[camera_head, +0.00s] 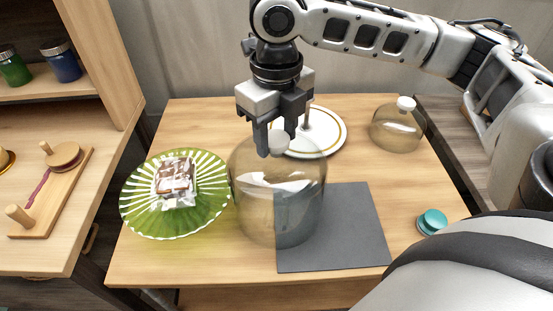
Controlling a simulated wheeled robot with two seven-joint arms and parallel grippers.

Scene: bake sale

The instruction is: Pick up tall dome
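The tall dome (275,195) is clear, tinted glass with a white knob (278,141) on top. It stands upright at the middle of the table, with its right part over a dark grey mat (350,225). My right gripper (276,140) points down over it, with its fingers on either side of the knob. I cannot tell whether the fingers press on the knob or whether the dome's base touches the table. My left gripper is not in view.
A green striped plate (140,205) with a wrapped cake stands just left of the dome. A white stand (325,125) is behind it. A shorter dome (397,130) and a teal round object (432,221) are at the right. Wooden shelves (100,190) stand at the left.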

